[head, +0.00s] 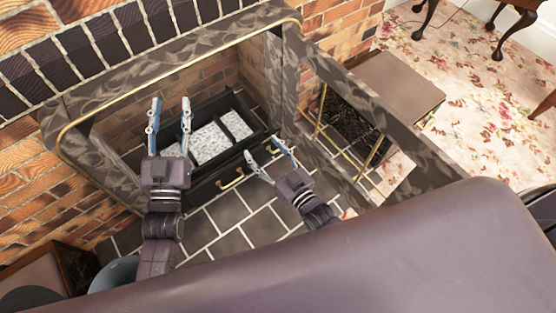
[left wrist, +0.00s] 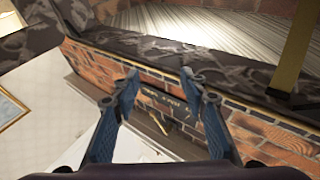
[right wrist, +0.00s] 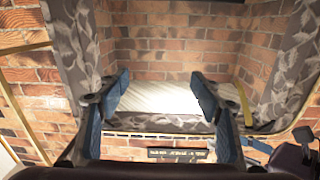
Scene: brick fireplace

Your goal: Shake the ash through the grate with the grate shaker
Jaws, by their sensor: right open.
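A black grate basket (head: 183,122) sits in the fireplace and holds grey-white ash (head: 209,141) in divided sections. A brass handle (head: 231,181) is on its black front. I cannot clearly make out a separate grate shaker. A small brass piece (head: 271,149) shows by my right fingertips at the basket's front right; I cannot tell if they touch. My left gripper (head: 170,104) is open and appears above the left part of the basket. My right gripper (head: 262,148) is open and empty. Both pairs of fingers are apart in the left wrist view (left wrist: 160,76) and right wrist view (right wrist: 160,78).
A patterned dark stone surround (head: 110,85) with a brass edge frames the brick opening. A stone leg (head: 375,105) stands to the right of it. Grey tiles (head: 255,225) in front are bare.

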